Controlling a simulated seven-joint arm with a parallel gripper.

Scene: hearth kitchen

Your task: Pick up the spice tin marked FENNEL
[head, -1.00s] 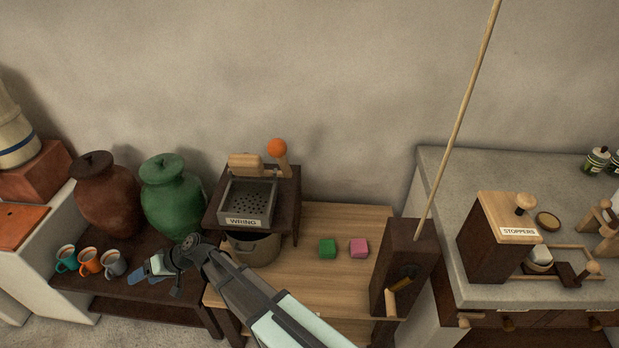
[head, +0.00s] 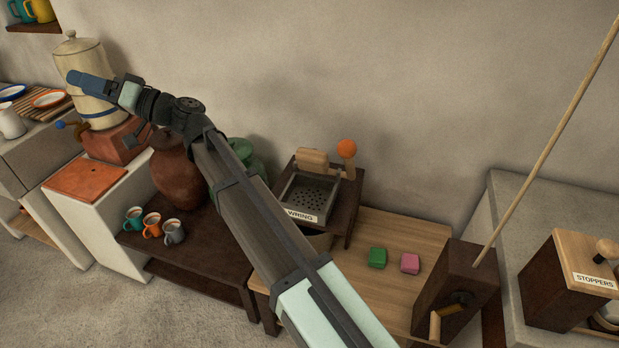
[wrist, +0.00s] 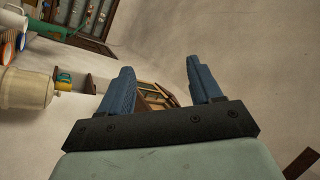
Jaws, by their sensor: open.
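No tin marked FENNEL can be made out in the head view or the wrist view. My gripper (head: 76,78) is raised at the upper left of the head view, in front of the cream lidded crock (head: 78,50). In the wrist view my gripper (wrist: 160,78) shows two blue fingers spread apart with nothing between them. Past the fingers is a brown wooden frame (wrist: 152,92), too small to read.
A brown jar (head: 178,172), a green jar (head: 246,155) and several mugs (head: 152,224) stand on the dark low table. The WRING press (head: 300,214) and a dark box with a long pole (head: 460,285) stand further right. A glazed cabinet (wrist: 85,18) shows in the wrist view.

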